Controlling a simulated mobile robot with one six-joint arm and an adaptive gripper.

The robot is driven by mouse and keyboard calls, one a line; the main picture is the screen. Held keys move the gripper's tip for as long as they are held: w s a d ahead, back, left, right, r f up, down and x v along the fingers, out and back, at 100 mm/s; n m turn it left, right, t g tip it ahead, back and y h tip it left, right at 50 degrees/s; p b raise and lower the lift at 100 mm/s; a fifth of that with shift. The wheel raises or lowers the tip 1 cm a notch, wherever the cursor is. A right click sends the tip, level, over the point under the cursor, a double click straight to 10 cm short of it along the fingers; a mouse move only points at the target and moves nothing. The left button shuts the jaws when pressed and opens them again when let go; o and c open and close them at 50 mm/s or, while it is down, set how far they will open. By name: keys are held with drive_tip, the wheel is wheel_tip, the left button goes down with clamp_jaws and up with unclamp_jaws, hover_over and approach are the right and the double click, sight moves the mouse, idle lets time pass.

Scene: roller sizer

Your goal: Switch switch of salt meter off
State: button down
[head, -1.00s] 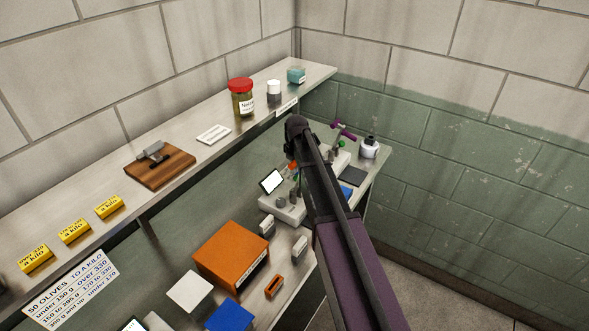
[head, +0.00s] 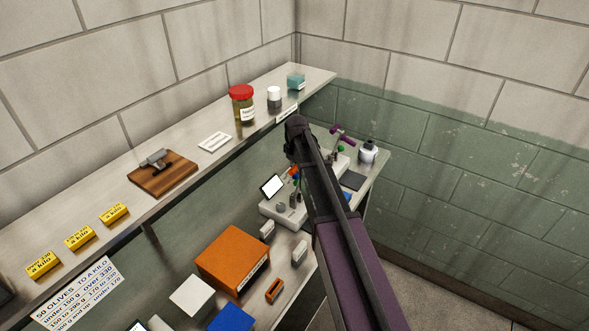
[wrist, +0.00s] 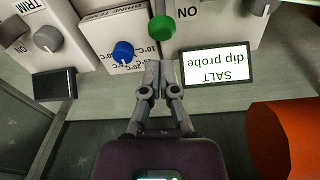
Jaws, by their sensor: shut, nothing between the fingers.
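The salt meter's lit screen (wrist: 218,67) reads "SALT dip probe" upside down in the wrist view. An "ON" mark (wrist: 187,12) is on the pale panel beyond it. A grey switch lever (wrist: 258,6) stands at the top edge, right of that mark; its position is hard to tell. My gripper (wrist: 160,66) is shut and empty, its tips left of the screen and just below a green knob (wrist: 162,27). I cannot tell whether they touch anything. In the head view, a pale instrument with a lit screen (head: 272,186) stands left of my arm, which hides the gripper.
A blue knob (wrist: 123,52) on a brine temperature panel is left of my fingertips, with a dark screen (wrist: 54,85) further left. A large orange thing (wrist: 285,140) is at the lower right. In the head view, an orange box (head: 232,257) stands on the bench below the shelf.

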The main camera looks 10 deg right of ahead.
wheel_tip(320, 180, up, 8)
drive_tip(key=p, duration=0.6)
drive_tip(key=shift+s+f+p, duration=0.25)
drive_tip(key=shift+s+p, duration=0.05)
drive_tip(key=shift+p, duration=0.1)
drive_tip(key=shift+f, duration=0.1)
drive_tip(key=shift+w+a+f+b, duration=0.25)
drive_tip(key=shift+f+b, duration=0.45)
drive_tip(key=shift+b, duration=0.05)
drive_tip(key=shift+w+a+f+b, duration=0.2)
drive_tip(key=shift+w+f+b, duration=0.05)
drive_tip(key=shift+f+b, duration=0.45)
drive_tip(key=shift+f, duration=0.15)
drive_tip(key=f+b, duration=0.9)
drive_tip(key=b, duration=0.1)
drive_tip(key=shift+w+f, duration=0.3)
drive_tip(key=shift+w, duration=0.1)
drive_tip(key=shift+r, duration=0.1)
